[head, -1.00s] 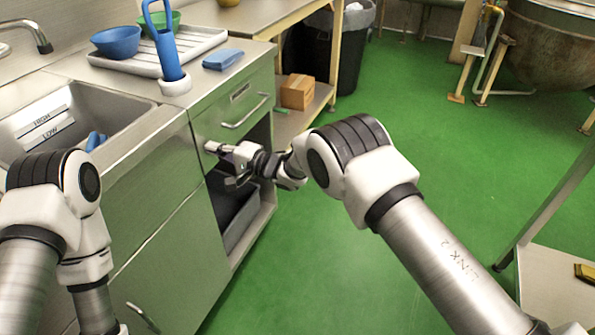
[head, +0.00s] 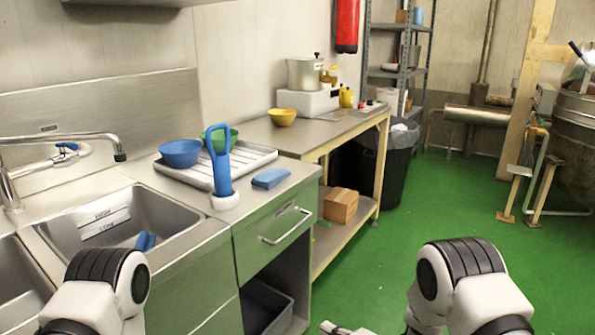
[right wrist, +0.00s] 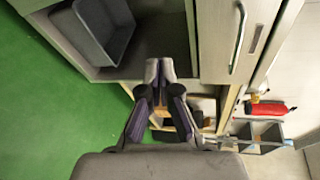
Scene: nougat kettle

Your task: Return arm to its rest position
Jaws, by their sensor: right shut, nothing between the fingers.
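My right arm comes in at the bottom right of the head view, its elbow bent. Its gripper (head: 343,329) shows only in part at the bottom edge, low in front of the cabinet. In the right wrist view the right gripper (right wrist: 160,70) has its two fingers together with nothing between them. It is apart from the cabinet and its drawer handle (right wrist: 238,38). My left arm's elbow shows at the bottom left of the head view, in front of the sink. My left gripper is out of the picture.
The steel cabinet (head: 262,240) has a shut drawer and an open bay with a grey bin (head: 266,310). The sink (head: 120,225) is at the left. A drying rack (head: 258,157) with bowls stands on the counter. Green floor (head: 450,200) is clear at the right.

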